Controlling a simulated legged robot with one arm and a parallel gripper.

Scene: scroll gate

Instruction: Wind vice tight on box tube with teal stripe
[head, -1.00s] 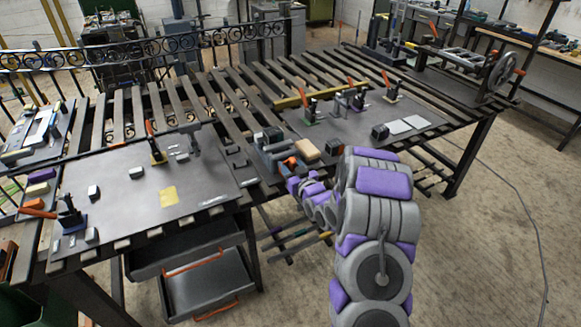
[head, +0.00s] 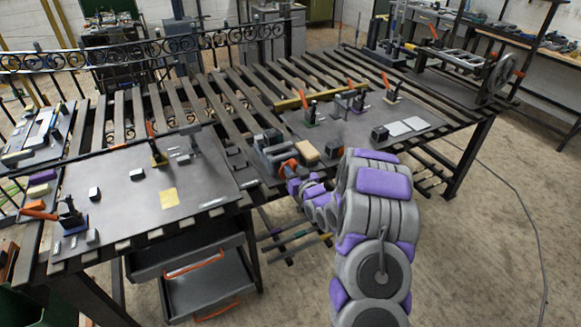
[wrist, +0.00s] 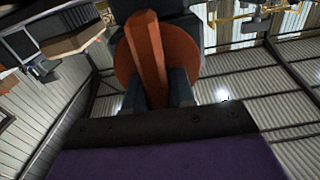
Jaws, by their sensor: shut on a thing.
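The vice (head: 272,150) is a dark grey block at the front edge of the slatted bench, near the middle of the head view. Its orange handle (head: 289,167) faces me. My gripper (head: 294,184) is at the handle, with my arm reaching in from the lower right. In the wrist view the orange bar of the handle (wrist: 147,55) stands between the two dark fingers of my gripper (wrist: 157,88), with an orange round part behind it. The gripper is shut on this handle. I cannot make out a box tube with a teal stripe or the gap between the vice jaws.
A tan block (head: 307,151) sits right beside the vice. A dark plate (head: 135,190) with clamps lies to the left, and another plate (head: 345,130) with orange-handled clamps to the right. An open drawer (head: 190,255) juts out below left.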

